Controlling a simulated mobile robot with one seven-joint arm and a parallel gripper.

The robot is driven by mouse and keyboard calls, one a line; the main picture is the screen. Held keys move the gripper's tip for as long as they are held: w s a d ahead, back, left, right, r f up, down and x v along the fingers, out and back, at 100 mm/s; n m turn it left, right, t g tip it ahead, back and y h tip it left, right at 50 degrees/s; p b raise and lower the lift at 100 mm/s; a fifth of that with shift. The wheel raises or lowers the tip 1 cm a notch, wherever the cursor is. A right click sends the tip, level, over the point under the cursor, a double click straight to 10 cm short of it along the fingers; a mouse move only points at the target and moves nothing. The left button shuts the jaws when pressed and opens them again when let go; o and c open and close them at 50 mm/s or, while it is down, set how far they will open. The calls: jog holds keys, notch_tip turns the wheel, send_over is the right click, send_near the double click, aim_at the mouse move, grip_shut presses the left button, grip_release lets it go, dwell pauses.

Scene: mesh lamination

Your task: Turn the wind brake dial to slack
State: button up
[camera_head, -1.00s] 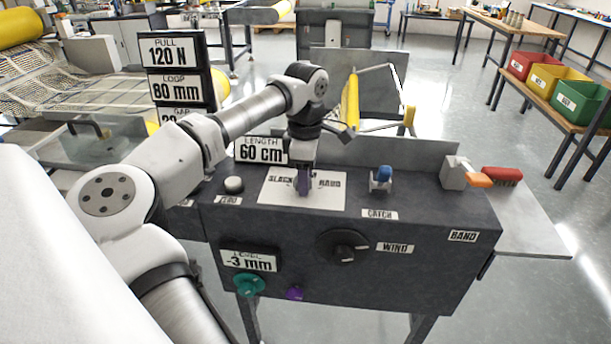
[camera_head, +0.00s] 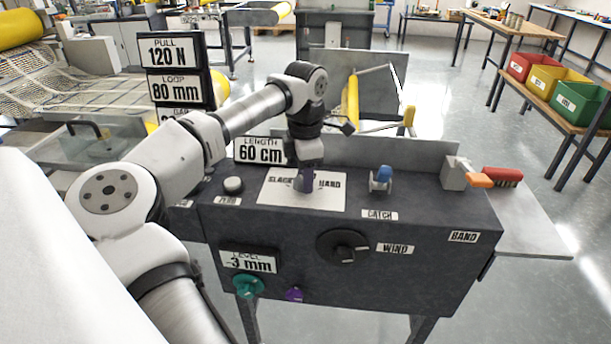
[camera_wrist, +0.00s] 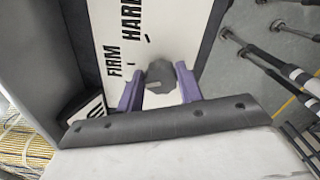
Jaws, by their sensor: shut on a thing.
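The wind brake dial is a dark grey faceted knob (camera_wrist: 160,76) between my gripper's fingers in the wrist view. It stands on a white plate (camera_head: 328,198) on top of the dark control box. The plate reads SLACK at left and HARD at right in the head view; the wrist view shows FIRM and HARD. My gripper (camera_head: 305,184), with purple fingers, points down at the plate and hides the dial in the head view. It also shows in the wrist view (camera_wrist: 160,86), shut on the dial. The dial's pointer is hidden, so its setting cannot be told.
On the control box (camera_head: 420,270) stand a white ZERO button (camera_head: 233,185), a blue-topped CATCH lever (camera_head: 381,178) and a grey block with an orange tip (camera_head: 456,173). A black WIND knob (camera_head: 343,247) is on the front. A LENGTH sign (camera_head: 260,150) stands close behind my gripper.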

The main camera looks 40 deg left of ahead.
jog(key=n, duration=0.4)
jog(key=shift+a, duration=0.15)
jog(key=shift+a+n+b, duration=0.1)
jog(key=shift+n+b, duration=0.35)
jog(key=shift+n, duration=1.65)
jog(key=o, duration=1)
notch_tip(320, 180, up, 14)
jog(key=p, duration=1)
